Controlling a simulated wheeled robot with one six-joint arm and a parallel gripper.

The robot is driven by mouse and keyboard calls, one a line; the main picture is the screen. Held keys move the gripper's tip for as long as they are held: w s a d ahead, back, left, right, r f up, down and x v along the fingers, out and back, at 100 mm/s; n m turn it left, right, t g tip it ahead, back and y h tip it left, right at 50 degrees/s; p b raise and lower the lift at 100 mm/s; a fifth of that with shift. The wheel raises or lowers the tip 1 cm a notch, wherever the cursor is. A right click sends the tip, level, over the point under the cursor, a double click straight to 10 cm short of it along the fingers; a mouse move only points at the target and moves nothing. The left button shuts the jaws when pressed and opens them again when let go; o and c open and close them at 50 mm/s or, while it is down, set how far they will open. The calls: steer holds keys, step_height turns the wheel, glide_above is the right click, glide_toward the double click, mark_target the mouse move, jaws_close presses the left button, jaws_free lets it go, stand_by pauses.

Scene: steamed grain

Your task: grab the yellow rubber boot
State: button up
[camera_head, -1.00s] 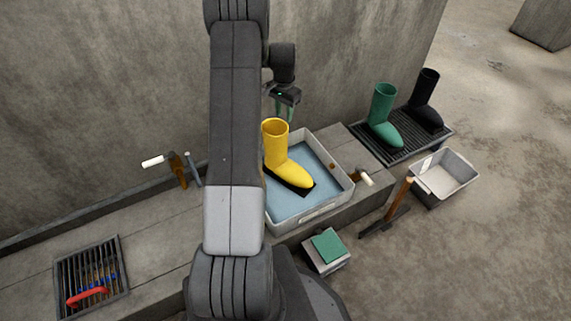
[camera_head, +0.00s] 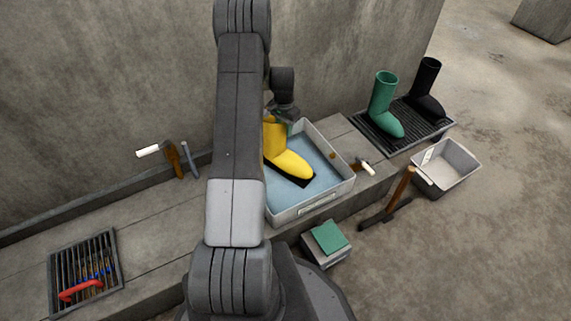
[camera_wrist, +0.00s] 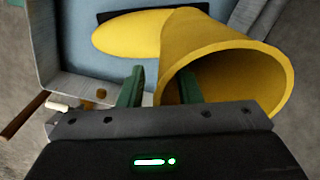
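The yellow rubber boot (camera_head: 288,163) stands in a grey tray (camera_head: 347,187) with a blue bottom, its toe to the lower right. My arm covers part of its left side in the head view. In the wrist view the boot (camera_wrist: 130,36) shows its wide shaft opening towards the camera. My gripper (camera_wrist: 159,88) is at the shaft's rim with its two green fingers apart. The right finger reaches inside the opening and the left finger is outside, with the near wall between them. A gap shows between the left finger and the wall. In the head view the fingers are mostly hidden.
A green boot (camera_head: 383,107) and a black boot (camera_head: 427,88) stand on a dark grate at right. A grey bin (camera_head: 446,168), a brush (camera_head: 389,206) and a box with a green top (camera_head: 327,240) are nearby. A concrete wall rises behind the tray.

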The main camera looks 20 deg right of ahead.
jaws_close()
stand_by(1.4)
